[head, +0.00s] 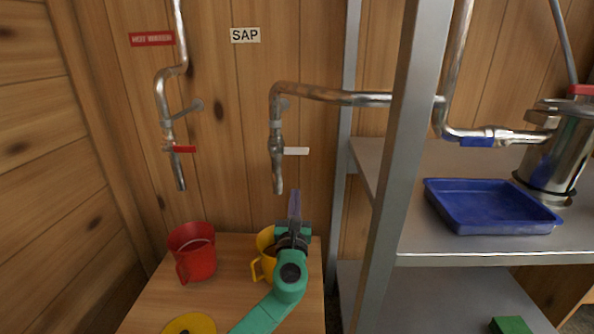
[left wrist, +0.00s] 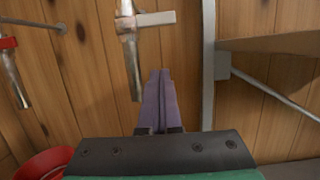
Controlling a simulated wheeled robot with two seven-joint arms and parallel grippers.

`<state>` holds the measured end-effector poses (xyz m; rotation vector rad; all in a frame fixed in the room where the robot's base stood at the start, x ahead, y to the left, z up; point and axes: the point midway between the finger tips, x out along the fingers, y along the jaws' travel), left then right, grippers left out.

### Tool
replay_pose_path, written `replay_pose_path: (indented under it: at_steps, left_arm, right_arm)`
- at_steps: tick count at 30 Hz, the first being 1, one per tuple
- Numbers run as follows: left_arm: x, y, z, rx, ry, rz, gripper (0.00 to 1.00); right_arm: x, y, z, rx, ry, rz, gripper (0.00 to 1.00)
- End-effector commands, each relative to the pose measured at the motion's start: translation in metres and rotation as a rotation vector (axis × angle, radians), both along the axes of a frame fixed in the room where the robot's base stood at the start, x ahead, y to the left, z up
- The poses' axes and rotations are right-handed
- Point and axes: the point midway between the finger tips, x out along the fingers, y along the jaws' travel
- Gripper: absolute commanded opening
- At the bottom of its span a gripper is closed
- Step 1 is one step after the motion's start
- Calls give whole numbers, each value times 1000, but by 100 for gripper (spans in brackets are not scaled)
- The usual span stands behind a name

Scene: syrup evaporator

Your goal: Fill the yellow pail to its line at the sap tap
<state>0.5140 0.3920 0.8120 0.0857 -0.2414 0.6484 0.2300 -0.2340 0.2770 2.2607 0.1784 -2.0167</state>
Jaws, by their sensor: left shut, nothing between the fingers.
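The yellow pail (head: 260,264) stands on the wooden table below the sap tap (head: 277,150). My left arm hides much of it, and I cannot make out its fill line or level. The tap's white lever (head: 296,151) points right, across the pipe; no stream shows from the spout. In the left wrist view the tap (left wrist: 130,55) and its white lever (left wrist: 152,19) are ahead of the fingers. My left gripper (head: 295,196) is shut and empty, fingers up, just right of the spout and below the lever, apart from the lever. My right gripper is out of view.
A red pail (head: 194,262) stands on the table (head: 232,290) at left, below a tap with a red lever (head: 184,149). A yellow disc (head: 190,325) lies at the front. A metal shelf post (head: 400,150) rises at right; a blue tray (head: 490,225) sits on the shelf.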

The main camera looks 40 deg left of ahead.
Motion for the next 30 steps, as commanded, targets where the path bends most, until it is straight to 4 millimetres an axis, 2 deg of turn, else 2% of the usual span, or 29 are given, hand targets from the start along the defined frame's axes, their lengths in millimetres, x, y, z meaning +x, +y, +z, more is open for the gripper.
replay_pose_path:
  at_steps: [10, 11, 12, 16, 21, 30]
  left_arm:
    - [60, 46, 19, -3, -3, 0, 0]
    - [61, 46, 27, -4, -2, -1, 0]
    - [60, 45, 37, -5, -3, -2, 0]
    - [60, 45, 54, -6, -1, -2, 0]
    - [59, 45, 58, -5, 1, -2, 0]
    - [59, 45, 58, -7, 0, -2, 0]
  right_arm:
    - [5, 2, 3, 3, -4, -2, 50]
    - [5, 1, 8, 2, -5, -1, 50]
    - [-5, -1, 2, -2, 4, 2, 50]
    - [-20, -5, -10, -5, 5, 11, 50]
    - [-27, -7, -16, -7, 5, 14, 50]
    - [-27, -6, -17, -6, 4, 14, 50]
